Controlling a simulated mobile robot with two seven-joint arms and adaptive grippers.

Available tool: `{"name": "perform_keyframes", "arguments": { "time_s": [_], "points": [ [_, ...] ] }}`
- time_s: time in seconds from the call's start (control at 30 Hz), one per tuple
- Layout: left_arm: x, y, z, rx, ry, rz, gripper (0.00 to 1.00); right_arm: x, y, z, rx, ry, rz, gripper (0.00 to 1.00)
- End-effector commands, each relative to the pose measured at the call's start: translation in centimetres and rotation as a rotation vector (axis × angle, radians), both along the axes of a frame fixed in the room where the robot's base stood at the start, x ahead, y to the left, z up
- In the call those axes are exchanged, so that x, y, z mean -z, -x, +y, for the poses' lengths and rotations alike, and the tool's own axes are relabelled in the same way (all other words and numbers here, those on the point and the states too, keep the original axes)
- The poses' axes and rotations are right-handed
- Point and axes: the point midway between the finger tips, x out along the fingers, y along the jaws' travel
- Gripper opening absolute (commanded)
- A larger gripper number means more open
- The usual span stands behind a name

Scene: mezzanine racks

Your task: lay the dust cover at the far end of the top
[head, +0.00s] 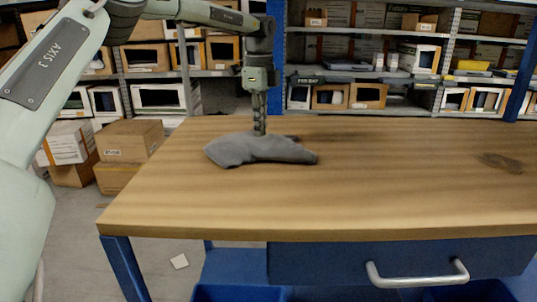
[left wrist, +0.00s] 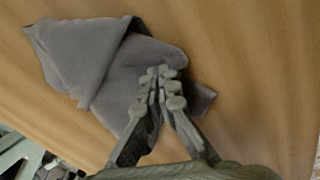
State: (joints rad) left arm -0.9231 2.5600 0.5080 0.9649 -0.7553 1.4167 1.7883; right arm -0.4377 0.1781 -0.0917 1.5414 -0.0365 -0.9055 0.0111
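The dust cover (head: 262,150) is a grey cloth lying crumpled on the wooden top (head: 400,190), left of its middle and towards the back edge. My left gripper (head: 259,132) points down at the cover's back side. In the left wrist view its fingers (left wrist: 161,85) are nearly together against the folded cloth (left wrist: 95,60), and seem to pinch a bit of it; the tips hide the exact grip. The cover's folds spread to both sides of the fingers. My right gripper is not in view.
The right part of the top is clear except for a dark mark (head: 500,162). A blue drawer with a silver handle (head: 417,278) is below the front edge. Cardboard boxes (head: 130,141) stand on the floor at left. Loaded shelves (head: 365,75) stand behind.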

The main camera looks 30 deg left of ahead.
Motion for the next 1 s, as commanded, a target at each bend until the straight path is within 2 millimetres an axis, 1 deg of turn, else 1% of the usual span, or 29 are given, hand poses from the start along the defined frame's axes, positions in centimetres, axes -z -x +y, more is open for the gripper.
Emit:
{"name": "perform_keyframes", "arguments": {
  "time_s": [0.07, 0.1, 0.17, 0.23, 0.27, 0.3, 0.5, 0.6, 0.7, 1.0],
  "points": [
    [-0.3, 0.0, 0.0, 0.0, 0.0, 0.0, 0.0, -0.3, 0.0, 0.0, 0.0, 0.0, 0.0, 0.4],
    [-0.8, 0.0, 0.0, 0.0, 0.0, -0.001, 0.0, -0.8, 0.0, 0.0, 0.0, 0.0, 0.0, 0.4],
    [-2.0, 0.0, 0.0, 0.0, 0.0, -0.001, 0.0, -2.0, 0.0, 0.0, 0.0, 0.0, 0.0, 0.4],
    [-3.7, 0.0, 0.0, 0.0, 0.0, -0.001, 0.0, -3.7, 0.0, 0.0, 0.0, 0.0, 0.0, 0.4],
    [-3.4, -0.1, 0.0, -0.001, 0.001, -0.002, 0.0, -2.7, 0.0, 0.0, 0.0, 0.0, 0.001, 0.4],
    [-4.0, -0.1, 0.0, -0.001, 0.002, -0.005, 0.0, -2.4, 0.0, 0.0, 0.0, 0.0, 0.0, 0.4],
    [-7.7, -0.1, 0.0, 0.0, 0.002, -0.002, 0.0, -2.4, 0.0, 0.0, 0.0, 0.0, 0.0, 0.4],
    [-8.7, 0.0, 0.0, 0.0, 0.001, -0.001, 0.0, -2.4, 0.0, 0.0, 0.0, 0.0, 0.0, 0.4],
    [-9.0, 0.0, 0.0, 0.0, 0.0, 0.001, 0.0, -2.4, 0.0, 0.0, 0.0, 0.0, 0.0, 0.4],
    [-9.0, 0.0, 0.0, 0.0, 0.0, 0.0, 0.0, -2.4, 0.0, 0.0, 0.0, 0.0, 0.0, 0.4]
  ]
}}
